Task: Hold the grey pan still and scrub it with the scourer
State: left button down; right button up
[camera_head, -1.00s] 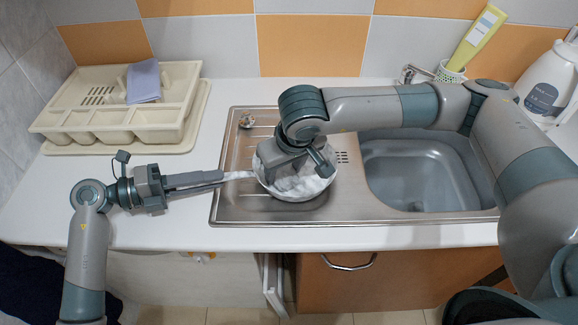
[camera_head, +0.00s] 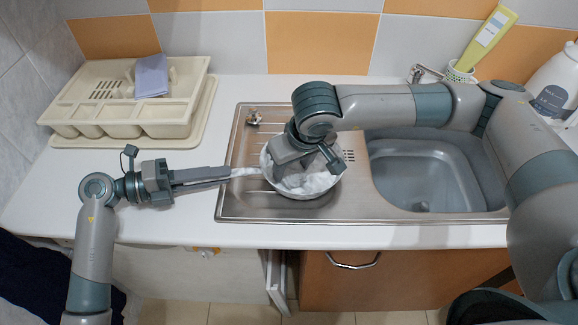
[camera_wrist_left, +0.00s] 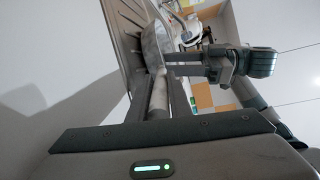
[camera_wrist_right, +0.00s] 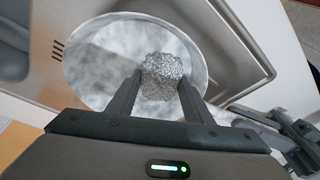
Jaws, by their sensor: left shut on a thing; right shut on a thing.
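The grey pan (camera_head: 318,186) sits on the drainboard of the sink, with whitish, mottled patches over its inside. It also shows in the right wrist view (camera_wrist_right: 95,62). My left gripper (camera_head: 229,173) is shut on the pan's handle (camera_head: 245,171), which points left; the handle also shows between the fingers in the left wrist view (camera_wrist_left: 159,98). My right gripper (camera_wrist_right: 160,88) is shut on the scourer (camera_wrist_right: 163,76), a silvery, rough lump, and holds it inside the pan. In the head view my right wrist hides the scourer and part of the pan.
The sink basin (camera_head: 425,180) lies right of the pan, with a tap (camera_head: 424,74) behind it. A cream cutlery tray (camera_head: 120,125) with a blue-grey cloth (camera_head: 151,76) stands at the left.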

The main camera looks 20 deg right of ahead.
aim_at(317, 162)
jog(key=shift+w+d, duration=0.3)
jog(key=shift+d, duration=0.95)
jog(key=shift+w+d, duration=0.25)
jog(key=shift+d, duration=0.95)
jog(key=shift+w+d, duration=0.3)
jog(key=shift+d, duration=0.95)
jog(key=shift+d, duration=0.1)
